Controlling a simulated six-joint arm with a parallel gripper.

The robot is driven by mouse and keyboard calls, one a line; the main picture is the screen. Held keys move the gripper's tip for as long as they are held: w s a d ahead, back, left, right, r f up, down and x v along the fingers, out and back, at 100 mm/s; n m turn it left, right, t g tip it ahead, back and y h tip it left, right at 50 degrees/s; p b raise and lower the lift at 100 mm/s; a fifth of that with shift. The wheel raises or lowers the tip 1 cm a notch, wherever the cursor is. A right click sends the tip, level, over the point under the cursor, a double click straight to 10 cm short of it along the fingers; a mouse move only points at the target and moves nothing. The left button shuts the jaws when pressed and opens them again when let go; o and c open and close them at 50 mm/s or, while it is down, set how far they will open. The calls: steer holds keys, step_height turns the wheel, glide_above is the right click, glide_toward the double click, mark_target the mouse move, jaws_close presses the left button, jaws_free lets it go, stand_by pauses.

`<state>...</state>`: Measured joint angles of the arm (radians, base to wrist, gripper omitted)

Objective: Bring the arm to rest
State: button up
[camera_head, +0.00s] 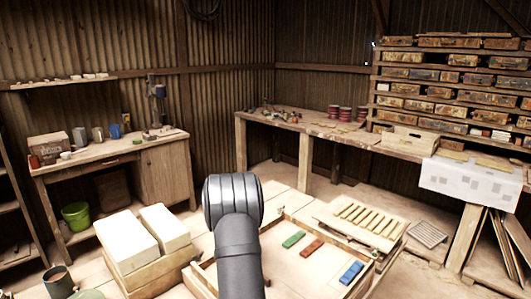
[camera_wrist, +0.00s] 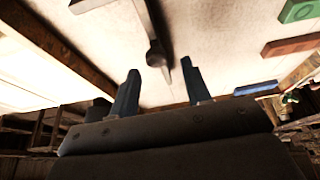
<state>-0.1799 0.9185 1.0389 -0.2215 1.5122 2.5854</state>
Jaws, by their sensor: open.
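My gripper (camera_wrist: 160,68) shows in the wrist view with its two fingers apart and nothing between them. In the head view my dark arm stands at bottom centre and the fingers are hidden. Beyond the fingers is a pale surface with a dark bar (camera_wrist: 152,32) bearing a round knob; I cannot tell what it is. In the wrist view the green (camera_wrist: 300,10), red (camera_wrist: 292,45) and blue (camera_wrist: 256,88) tiles are right of the fingers.
Two white blocks (camera_head: 127,242) sit on a wooden base left of my arm. A slatted rack (camera_head: 365,219) stands right of the tray. Workbenches (camera_head: 300,128) line the walls, with shelves of boxes (camera_head: 450,85) at right. A green bucket (camera_head: 76,215) is at left.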

steer(key=shift+r, duration=0.3)
steer(key=shift+f, duration=0.1)
